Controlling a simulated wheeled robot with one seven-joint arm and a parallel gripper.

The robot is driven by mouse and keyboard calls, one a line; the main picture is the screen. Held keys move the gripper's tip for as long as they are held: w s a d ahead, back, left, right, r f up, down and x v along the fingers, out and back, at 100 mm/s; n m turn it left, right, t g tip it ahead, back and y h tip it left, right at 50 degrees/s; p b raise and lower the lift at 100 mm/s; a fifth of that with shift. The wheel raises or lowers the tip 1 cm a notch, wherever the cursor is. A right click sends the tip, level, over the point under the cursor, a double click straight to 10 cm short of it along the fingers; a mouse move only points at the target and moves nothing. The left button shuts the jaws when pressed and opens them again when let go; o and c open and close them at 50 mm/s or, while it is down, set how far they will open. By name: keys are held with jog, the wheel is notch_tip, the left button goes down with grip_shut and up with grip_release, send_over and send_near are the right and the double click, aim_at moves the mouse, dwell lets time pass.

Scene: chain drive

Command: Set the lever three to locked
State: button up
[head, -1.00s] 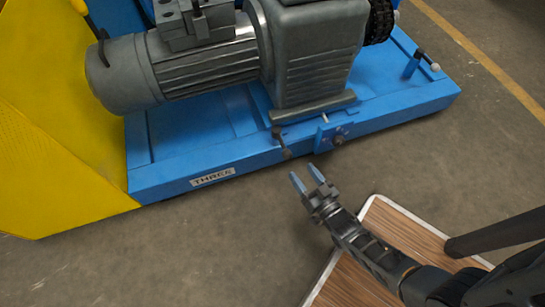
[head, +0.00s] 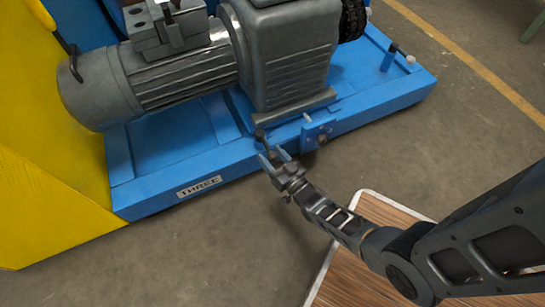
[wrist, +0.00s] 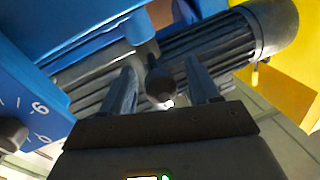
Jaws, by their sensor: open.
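The base plate carries a label reading THREE (head: 199,186) on its front face. A short dark lever (head: 261,136) stands at the front edge of the blue base, right of that label and below the gearbox. In the wrist view its rounded dark end (wrist: 160,84) shows between the fingers. My gripper (head: 274,158) is open, with its two blue-grey fingers at the lever. In the wrist view my gripper (wrist: 161,88) has one finger on each side of the lever end, with gaps visible. Whether either finger touches it I cannot tell.
A grey motor and gearbox (head: 290,60) sit on the blue base (head: 240,165). A blue plate with a dark knob (head: 321,139) is right of the lever; its markings (wrist: 38,107) show in the wrist view. Another lever (head: 397,50) stands far right. A yellow guard (head: 50,200) is left.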

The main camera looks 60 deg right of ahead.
jog(key=shift+c, duration=0.4)
grip_shut()
